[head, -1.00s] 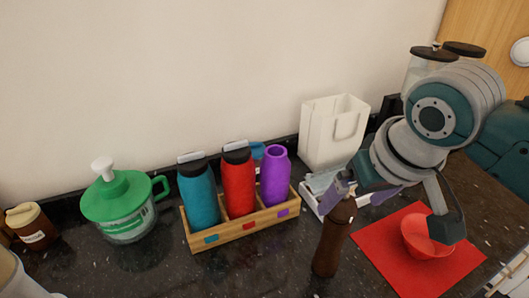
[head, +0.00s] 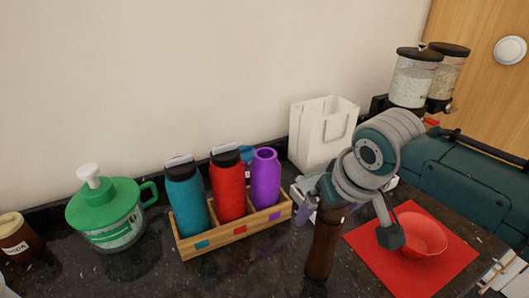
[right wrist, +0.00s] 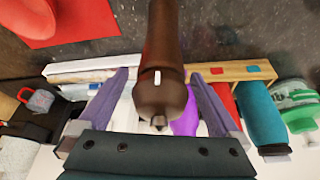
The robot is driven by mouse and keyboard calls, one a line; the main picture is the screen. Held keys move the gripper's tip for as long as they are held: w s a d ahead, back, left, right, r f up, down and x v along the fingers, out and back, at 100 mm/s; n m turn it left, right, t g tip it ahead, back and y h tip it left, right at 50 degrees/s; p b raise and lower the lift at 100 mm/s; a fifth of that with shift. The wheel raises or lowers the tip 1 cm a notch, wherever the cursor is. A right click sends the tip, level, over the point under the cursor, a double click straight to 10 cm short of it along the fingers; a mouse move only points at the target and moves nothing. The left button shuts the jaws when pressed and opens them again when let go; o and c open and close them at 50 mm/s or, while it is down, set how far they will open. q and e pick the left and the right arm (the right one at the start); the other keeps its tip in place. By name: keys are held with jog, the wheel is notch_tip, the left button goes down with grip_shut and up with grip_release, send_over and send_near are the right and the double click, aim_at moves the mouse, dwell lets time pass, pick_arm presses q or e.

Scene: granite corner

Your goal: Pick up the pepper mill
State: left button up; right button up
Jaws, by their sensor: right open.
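The pepper mill (head: 321,249) is dark brown and stands upright on the granite counter, right of the wooden bottle crate. Its upper end is partly hidden by my right gripper (head: 330,192) in the head view. In the right wrist view the mill (right wrist: 163,92) lies between the two purple-grey fingers of my right gripper (right wrist: 165,100). The fingers are open, with a gap on each side of the mill's head. My left gripper is not in view.
A wooden crate (head: 240,232) with teal, red and purple bottles stands left of the mill. A red bowl (head: 423,236) sits on a red mat (head: 372,246) to the right. A white bag (head: 312,140) and a white tray (head: 299,199) are behind. A green-lidded jar (head: 107,208) stands farther left.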

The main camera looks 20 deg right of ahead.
grip_shut()
dwell(0.7)
